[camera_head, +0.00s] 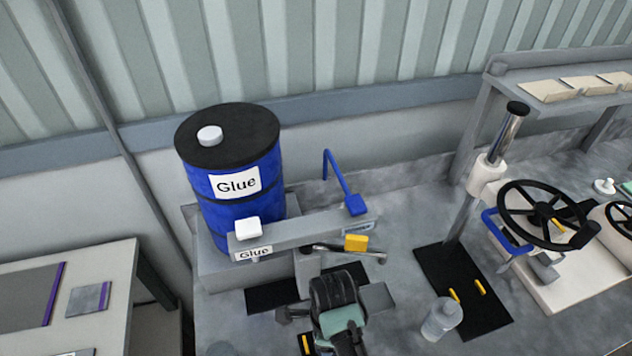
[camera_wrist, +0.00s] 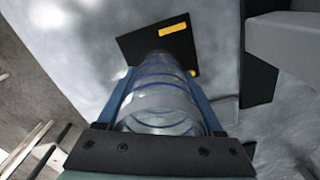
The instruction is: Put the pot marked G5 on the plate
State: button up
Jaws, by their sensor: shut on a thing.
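In the wrist view my gripper (camera_wrist: 163,84) is shut on a clear pot (camera_wrist: 160,110) with blue rings, one finger on each side. No G5 mark can be read on it. Past the pot's far end is a black plate (camera_wrist: 140,46) with yellow marks; I cannot tell whether the pot touches it. In the head view my gripper's dark body (camera_head: 335,295) is below the glue dispenser, and its fingers and held pot are hidden.
A blue glue drum (camera_head: 235,215) with a grey dispenser arm (camera_head: 300,229) stands behind my gripper. A yellow-handled lever (camera_head: 356,243) is close above it. A post (camera_head: 470,210) and black handwheel (camera_head: 545,212) stand right.

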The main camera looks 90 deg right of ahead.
jog(key=shift+f, duration=2.25)
jog(key=shift+f, duration=0.15)
jog(key=o, duration=1.4)
jog(key=shift+o, duration=0.2)
notch_tip(320, 180, up, 12)
jog(key=shift+r, duration=0.2)
